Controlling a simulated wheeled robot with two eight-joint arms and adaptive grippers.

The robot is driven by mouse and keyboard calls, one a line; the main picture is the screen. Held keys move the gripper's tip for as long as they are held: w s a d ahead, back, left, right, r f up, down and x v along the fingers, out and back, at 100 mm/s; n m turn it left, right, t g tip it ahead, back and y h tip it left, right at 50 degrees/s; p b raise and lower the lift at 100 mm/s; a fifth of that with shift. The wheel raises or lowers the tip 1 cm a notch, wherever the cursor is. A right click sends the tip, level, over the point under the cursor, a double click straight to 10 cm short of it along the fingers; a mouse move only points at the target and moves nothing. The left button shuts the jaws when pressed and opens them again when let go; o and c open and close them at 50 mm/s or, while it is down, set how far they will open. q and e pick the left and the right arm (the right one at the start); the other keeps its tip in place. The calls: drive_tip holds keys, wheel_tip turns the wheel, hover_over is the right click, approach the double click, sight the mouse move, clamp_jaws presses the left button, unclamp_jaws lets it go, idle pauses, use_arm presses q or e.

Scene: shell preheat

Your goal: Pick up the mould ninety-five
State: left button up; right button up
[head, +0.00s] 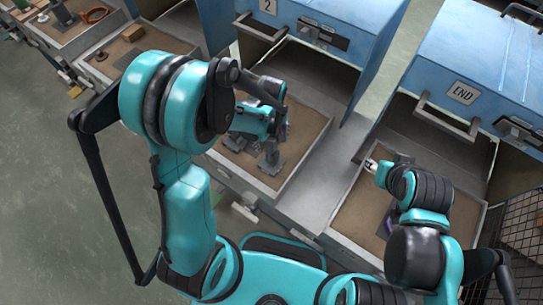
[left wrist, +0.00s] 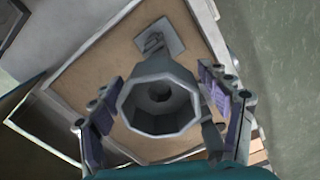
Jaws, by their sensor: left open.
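A grey, funnel-like mould (left wrist: 160,88) with a faceted round mouth and a flat square plate at its far end shows in the left wrist view. It is in a shallow tray with a tan floor. No number is readable on it. My left gripper (left wrist: 160,105) is open, its purple-padded fingers on either side of the mould, and I see no grip on it. In the head view my left gripper (head: 254,150) reaches down into the tray below the box marked 2, hiding most of the mould.
The left tray (head: 310,158) has raised metal walls. A blue box marked 2 (head: 320,30) and one marked END (head: 480,75) stand behind, each with a handle. More trays (head: 70,40) lie far left. A wire basket (head: 520,225) is at right. Green floor is clear at left.

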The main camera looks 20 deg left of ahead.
use_arm(q)
clamp_jaws()
drive_tip(key=shift+r, duration=0.1)
idle(0.7)
